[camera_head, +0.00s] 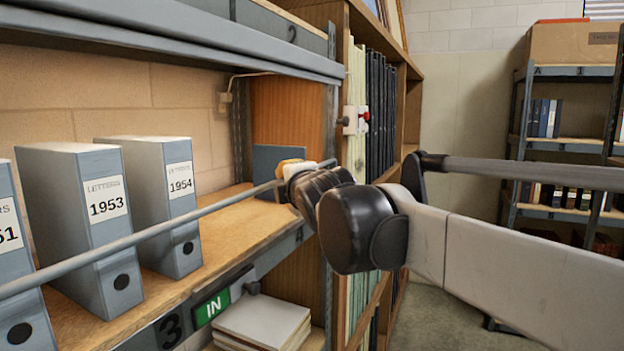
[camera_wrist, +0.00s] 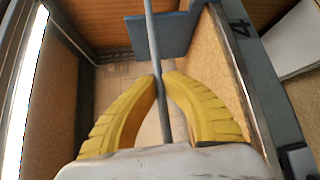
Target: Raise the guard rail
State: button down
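The guard rail (camera_head: 130,241) is a thin grey metal rod across the front of the shelf, in front of the upright box files. In the head view it slopes up to the right toward the shelf's wooden end panel. In the wrist view the rail (camera_wrist: 150,35) runs lengthwise through the middle. My gripper (camera_head: 290,173) is at the rail's right part. Its yellow fingers (camera_wrist: 159,77) curve in from both sides and meet the rail at their tips, closed on it. In the head view my wrist hides part of the gripper.
Grey box files (camera_head: 150,205) stand on the wooden shelf behind the rail; a blue-grey plate (camera_head: 275,165) stands at its right end. A grey shelf edge (camera_head: 180,38) runs above. A green IN sign (camera_head: 211,308) is below. Another shelving unit (camera_head: 565,145) stands far right.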

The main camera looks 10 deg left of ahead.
jog(key=shift+a, duration=0.1)
jog(key=c, duration=1.7)
grip_release()
jog(key=shift+o, duration=1.1)
jog(key=shift+a, duration=0.45)
jog(key=shift+s+d, duration=0.2)
jog(key=shift+d, duration=0.2)
jog(key=v, duration=1.1)
jog(key=shift+s+a, duration=0.2)
jog(key=shift+s, duration=0.05)
